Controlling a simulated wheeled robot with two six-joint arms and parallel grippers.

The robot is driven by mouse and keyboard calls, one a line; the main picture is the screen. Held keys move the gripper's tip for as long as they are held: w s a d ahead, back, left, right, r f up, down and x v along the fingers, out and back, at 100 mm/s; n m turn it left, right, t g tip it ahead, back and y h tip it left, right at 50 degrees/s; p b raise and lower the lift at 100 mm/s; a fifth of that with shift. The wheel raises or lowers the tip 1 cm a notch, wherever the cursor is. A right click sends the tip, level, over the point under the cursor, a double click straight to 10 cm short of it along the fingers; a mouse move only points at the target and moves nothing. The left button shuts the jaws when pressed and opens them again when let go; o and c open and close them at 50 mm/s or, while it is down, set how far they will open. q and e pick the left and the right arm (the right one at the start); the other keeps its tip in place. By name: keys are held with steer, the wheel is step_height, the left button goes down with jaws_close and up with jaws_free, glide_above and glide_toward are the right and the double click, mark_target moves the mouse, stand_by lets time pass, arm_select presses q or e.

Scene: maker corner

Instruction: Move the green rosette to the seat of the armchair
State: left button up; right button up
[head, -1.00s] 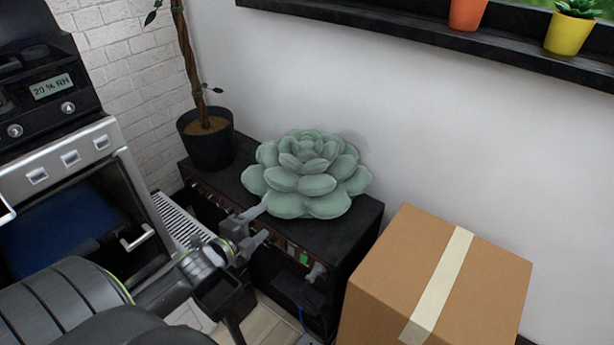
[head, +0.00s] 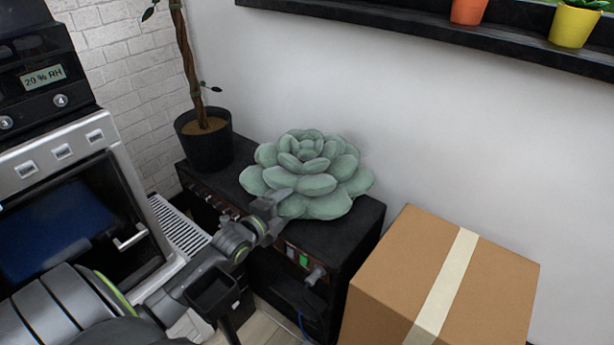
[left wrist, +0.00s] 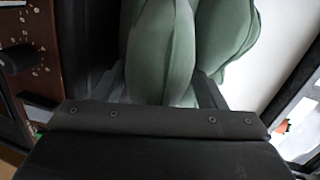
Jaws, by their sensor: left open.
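The green rosette (head: 308,172), a large succulent-shaped cushion, sits on top of a low black cabinet (head: 352,222) against the wall. My left gripper (head: 278,202) is open at the rosette's front lower petals. In the left wrist view, green petals (left wrist: 165,50) fill the space between and beyond the open fingers (left wrist: 165,90); I cannot tell whether the fingers touch them. The armchair is not in view. My right gripper is not in view.
A potted plant (head: 206,152) stands left of the rosette. A taped cardboard box (head: 400,275) stands right of the cabinet. A machine with a glass door (head: 60,215) is at the left. A shelf (head: 400,28) with small pots runs along the wall above.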

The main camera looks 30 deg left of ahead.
arm_select(q)
steer(key=shift+w+f, duration=0.1)
steer(key=shift+w, duration=0.45)
steer(key=c, duration=1.4)
steer(key=shift+r, duration=0.2)
